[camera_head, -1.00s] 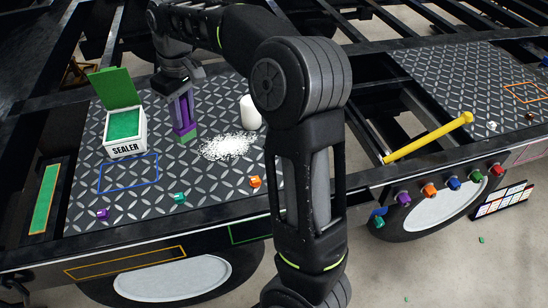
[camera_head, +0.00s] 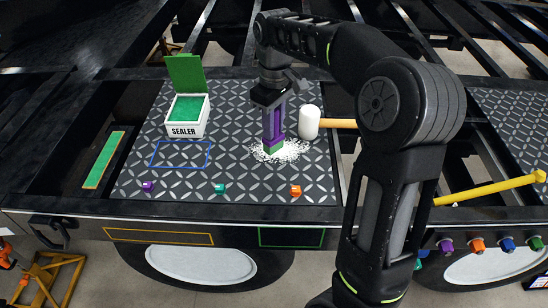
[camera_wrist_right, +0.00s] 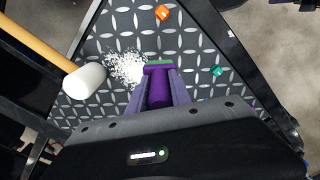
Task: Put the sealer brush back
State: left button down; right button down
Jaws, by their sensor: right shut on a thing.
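My right gripper (camera_head: 272,102) is shut on a purple brush (camera_head: 273,125) with a green end (camera_head: 274,146), held upright. In the head view its green end is at the pile of white grains (camera_head: 291,150) on the diamond plate. The wrist view shows the brush (camera_wrist_right: 159,88) between the fingers, with the grains (camera_wrist_right: 126,66) beside its tip. Whether the tip touches the plate is unclear. A white box marked SEALER (camera_head: 185,130), with its green lid (camera_head: 186,73) up and green inside, stands left of the brush. A blue outlined rectangle (camera_head: 181,165) lies in front of the box.
A white-headed mallet (camera_head: 309,122) lies close right of the brush. Purple (camera_head: 148,186), teal (camera_head: 219,188) and orange (camera_head: 295,190) small parts line the plate's front. A yellow bar (camera_head: 490,190) lies at right.

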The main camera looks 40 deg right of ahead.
aim_at(274, 150)
jog(key=shift+f, duration=2.2)
jog(key=shift+f+p, duration=0.45)
jog(key=shift+f, duration=1.45)
jog(key=shift+f, duration=0.1)
jog(key=c, duration=1.2)
grip_release()
jog(key=shift+o, duration=0.2)
notch_tip(274, 150, up, 12)
jog(key=shift+s+d+r+b, duration=0.1)
jog(key=shift+s+r+b, duration=0.05)
jog(key=shift+b, duration=0.25)
